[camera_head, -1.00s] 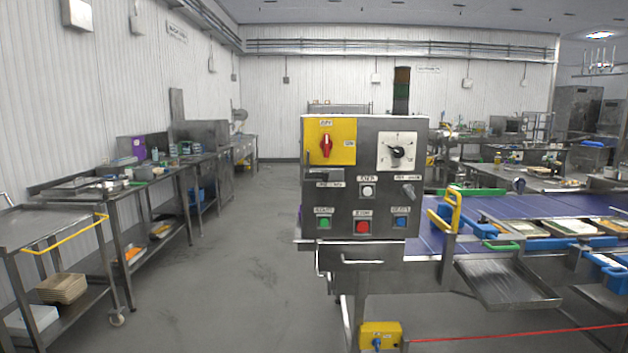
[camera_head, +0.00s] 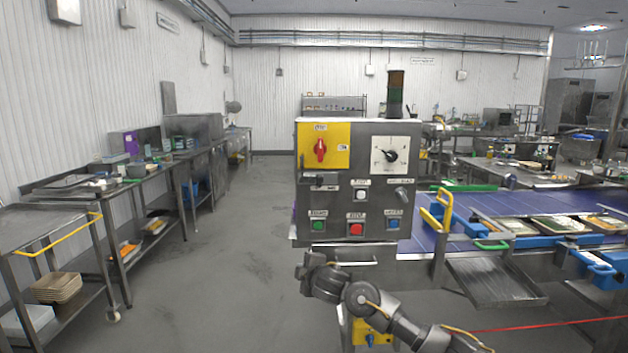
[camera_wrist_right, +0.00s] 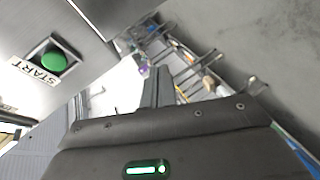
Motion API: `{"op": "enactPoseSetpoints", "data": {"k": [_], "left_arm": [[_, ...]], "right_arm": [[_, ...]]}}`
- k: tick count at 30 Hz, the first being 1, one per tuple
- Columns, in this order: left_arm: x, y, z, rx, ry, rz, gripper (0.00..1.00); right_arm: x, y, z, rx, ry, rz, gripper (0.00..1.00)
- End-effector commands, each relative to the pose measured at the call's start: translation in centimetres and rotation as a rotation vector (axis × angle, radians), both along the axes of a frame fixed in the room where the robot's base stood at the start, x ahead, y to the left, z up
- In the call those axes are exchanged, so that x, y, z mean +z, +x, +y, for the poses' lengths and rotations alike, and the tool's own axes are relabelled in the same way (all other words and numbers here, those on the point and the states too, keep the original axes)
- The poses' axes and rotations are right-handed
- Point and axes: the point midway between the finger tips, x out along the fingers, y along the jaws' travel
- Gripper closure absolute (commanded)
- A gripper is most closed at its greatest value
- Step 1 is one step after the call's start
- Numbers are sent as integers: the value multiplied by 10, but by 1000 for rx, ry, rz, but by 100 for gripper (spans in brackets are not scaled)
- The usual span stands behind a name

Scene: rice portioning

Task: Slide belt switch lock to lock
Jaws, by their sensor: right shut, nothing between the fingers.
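The control panel (camera_head: 354,185) stands upright ahead of me in the head view. Its red rotary switch (camera_head: 320,150) sits on a yellow plate, with the dark slide lock (camera_head: 321,179) just below at the panel's left edge. The lock's labels are too small to read. My right gripper (camera_head: 306,272) is below the panel's lower left corner, apart from the lock. In the right wrist view its fingers (camera_wrist_right: 156,88) are shut and empty, with the green START button (camera_wrist_right: 54,62) to their left. The slide lock is not visible there. My left gripper is not in view.
Green (camera_head: 318,225), red (camera_head: 356,229) and blue (camera_head: 393,225) buttons line the panel's bottom. A black dial (camera_head: 390,156) is at upper right. The blue conveyor (camera_head: 480,206) with trays extends right. Steel carts (camera_head: 45,226) stand left, with clear floor (camera_head: 225,270) between.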

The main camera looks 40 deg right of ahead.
Motion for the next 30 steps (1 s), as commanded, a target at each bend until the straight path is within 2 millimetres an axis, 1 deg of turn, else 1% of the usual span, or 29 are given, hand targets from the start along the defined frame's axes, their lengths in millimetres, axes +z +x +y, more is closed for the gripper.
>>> {"op": "enactPoseSetpoints", "data": {"k": [1, 2, 3, 6, 9, 12, 14, 25, 28, 30], "left_arm": [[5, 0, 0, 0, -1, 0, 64], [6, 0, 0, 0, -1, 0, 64], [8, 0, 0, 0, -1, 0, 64], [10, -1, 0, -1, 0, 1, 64], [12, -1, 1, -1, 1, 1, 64], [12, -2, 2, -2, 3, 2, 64], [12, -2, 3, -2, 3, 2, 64], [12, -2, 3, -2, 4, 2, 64], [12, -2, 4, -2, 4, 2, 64], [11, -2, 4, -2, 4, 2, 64]], "right_arm": [[59, -2, -1, 12, -72, -60, 100], [86, -5, -1, 15, -109, -88, 100], [119, -11, 0, 17, -158, -121, 100], [182, -27, 2, 16, -257, -187, 100], [220, -42, 4, 9, -323, -230, 100], [238, -50, 6, 6, -358, -251, 100], [242, -52, 6, 3, -366, -255, 100], [242, -52, 4, 2, -366, -256, 100], [242, -51, 0, -1, -365, -255, 100], [242, -50, -7, -8, -366, -254, 100]]}}
